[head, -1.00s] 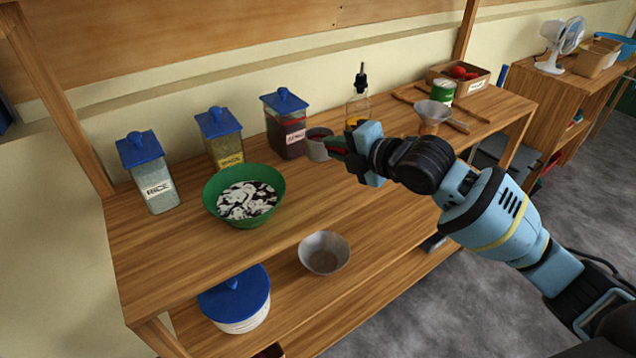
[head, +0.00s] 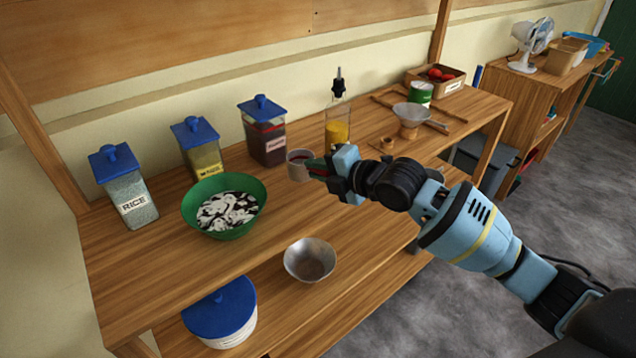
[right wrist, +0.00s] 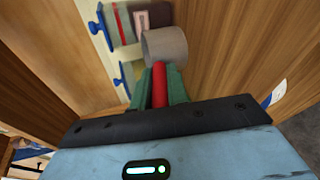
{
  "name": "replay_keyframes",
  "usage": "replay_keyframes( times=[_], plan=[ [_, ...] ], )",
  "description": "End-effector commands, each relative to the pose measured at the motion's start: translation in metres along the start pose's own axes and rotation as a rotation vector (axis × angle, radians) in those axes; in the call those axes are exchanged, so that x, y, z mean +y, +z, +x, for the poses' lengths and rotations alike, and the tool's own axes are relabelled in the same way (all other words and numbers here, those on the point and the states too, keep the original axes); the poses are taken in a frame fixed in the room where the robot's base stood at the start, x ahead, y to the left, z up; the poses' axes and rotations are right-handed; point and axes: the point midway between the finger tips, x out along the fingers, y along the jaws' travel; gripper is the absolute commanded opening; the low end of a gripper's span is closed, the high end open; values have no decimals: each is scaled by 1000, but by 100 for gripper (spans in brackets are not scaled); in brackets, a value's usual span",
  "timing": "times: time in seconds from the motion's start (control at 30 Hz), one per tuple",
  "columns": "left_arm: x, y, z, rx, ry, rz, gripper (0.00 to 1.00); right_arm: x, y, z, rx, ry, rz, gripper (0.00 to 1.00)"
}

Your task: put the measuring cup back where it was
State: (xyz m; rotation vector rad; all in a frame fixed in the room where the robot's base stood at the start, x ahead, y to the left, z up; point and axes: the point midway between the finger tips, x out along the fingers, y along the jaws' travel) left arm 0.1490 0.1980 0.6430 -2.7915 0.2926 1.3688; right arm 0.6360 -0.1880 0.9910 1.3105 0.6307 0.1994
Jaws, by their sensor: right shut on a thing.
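The measuring cup is a grey cup (head: 299,165) with a red handle; it also shows in the right wrist view (right wrist: 166,47). My right gripper (head: 322,170) is shut on the red handle (right wrist: 159,84), which lies between its green fingers in the right wrist view. The cup is at the shelf's upper board, in front and to the right of the jar of dark red contents (head: 265,142). It looks roughly upright. I cannot tell whether its base touches the board. My left gripper is not in view.
An oil bottle (head: 337,128) stands behind my right gripper. A green bowl (head: 240,222), a yellow-filled jar (head: 205,160) and a rice jar (head: 132,200) stand left. A funnel (head: 411,115) stands right.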

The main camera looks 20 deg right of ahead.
Motion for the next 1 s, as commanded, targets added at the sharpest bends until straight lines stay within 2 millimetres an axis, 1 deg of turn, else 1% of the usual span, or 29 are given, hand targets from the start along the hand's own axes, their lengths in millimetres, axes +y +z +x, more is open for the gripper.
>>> replay_keyframes(
  times=[0.07, 0.33, 0.4, 0.6, 0.77, 0.8, 0.93, 1.0],
  plan=[
    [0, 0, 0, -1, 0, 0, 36, -2, 0, 1, 0, 0, 1, 0],
    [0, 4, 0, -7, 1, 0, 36, -32, -4, 11, 0, -1, 1, 0],
    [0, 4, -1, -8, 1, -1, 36, -35, -4, 12, -1, 1, 0, 0],
    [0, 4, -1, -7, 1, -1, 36, -34, -4, 12, -1, 1, -1, 0],
    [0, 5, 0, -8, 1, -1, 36, -39, -5, 13, -1, 0, -1, 0],
    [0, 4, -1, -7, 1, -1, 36, -39, -5, 13, -1, -1, -1, 20],
    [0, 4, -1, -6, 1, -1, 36, -38, -5, 13, -1, -1, -1, 37],
    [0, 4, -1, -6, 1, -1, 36, -38, -5, 13, -1, -1, -1, 38]
  ],
)
